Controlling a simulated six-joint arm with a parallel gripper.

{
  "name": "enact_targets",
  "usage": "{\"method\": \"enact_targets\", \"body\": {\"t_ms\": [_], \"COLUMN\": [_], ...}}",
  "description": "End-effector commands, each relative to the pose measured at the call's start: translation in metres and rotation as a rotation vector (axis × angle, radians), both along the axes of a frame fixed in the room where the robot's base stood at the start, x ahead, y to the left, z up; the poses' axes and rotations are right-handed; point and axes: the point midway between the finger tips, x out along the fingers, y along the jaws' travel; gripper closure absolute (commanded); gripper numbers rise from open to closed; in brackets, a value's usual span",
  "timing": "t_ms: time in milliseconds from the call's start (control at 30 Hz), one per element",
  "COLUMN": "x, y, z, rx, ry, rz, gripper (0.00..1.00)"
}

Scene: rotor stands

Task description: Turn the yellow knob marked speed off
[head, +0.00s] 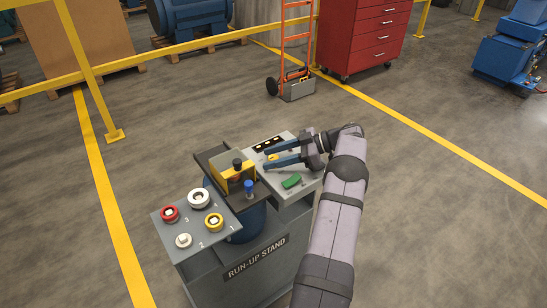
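A small yellow knob (273,157) is on the grey right-hand panel (308,190) of the stand. No speed label or pointer on it can be read at this size. My gripper (267,159) reaches in from the right, over this panel. Its two dark blue fingers are apart, one on the far side and one on the near side of the yellow knob, with gaps showing. I cannot tell how high the fingers are above the panel. A black strip with light marks (269,144) lies behind the far finger.
A green piece (292,181) lies near the gripper on the panel. A yellow bracket with black and blue knobs (234,180) stands left of it. The left panel holds red (170,214), white (198,198) and yellow (214,222) rings and a pale round piece (183,240).

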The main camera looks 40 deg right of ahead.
Motion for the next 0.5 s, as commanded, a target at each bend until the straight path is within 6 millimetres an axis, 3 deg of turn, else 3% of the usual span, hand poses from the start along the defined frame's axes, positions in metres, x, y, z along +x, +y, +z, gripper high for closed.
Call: {"method": "enact_targets", "body": {"t_ms": [267,500], "x": [-0.004,-0.019], "y": [-0.006,-0.026], "z": [0.001,0.010], "rx": [-0.001,0.000], "ry": [0.000,-0.001], "rz": [-0.002,-0.002], "gripper": [0.55,0.55]}}
